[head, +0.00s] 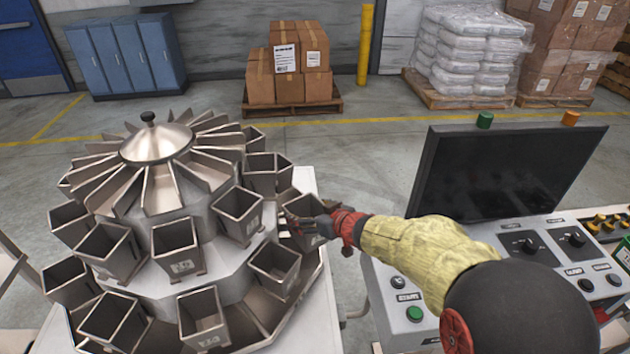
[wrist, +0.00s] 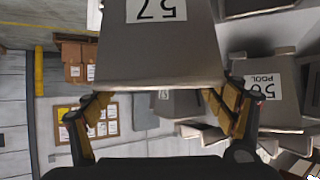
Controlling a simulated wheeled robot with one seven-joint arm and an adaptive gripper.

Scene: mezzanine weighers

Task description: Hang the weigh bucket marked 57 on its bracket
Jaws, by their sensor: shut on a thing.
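The grey metal weigh bucket marked 57 (wrist: 155,55) fills the upper middle of the wrist view, its label upside down in the picture. My gripper (wrist: 160,103) has its yellow-padded fingers on either side of the bucket and is shut on it. In the head view, my gripper (head: 312,228) is at the right side of the round weigher, with the bucket (head: 308,206) beside the ring of other buckets. My fingers partly cover it there. Its bracket cannot be made out, and I cannot tell whether the bucket touches the weigher.
Another bucket, marked 56 POOL (wrist: 265,88), is close on the right in the wrist view. Several buckets ring the weigher (head: 195,238) in tiers. A control console (head: 408,290) with a dark screen (head: 505,175) stands right of it, under my arm. Boxes (head: 288,62) stand far back.

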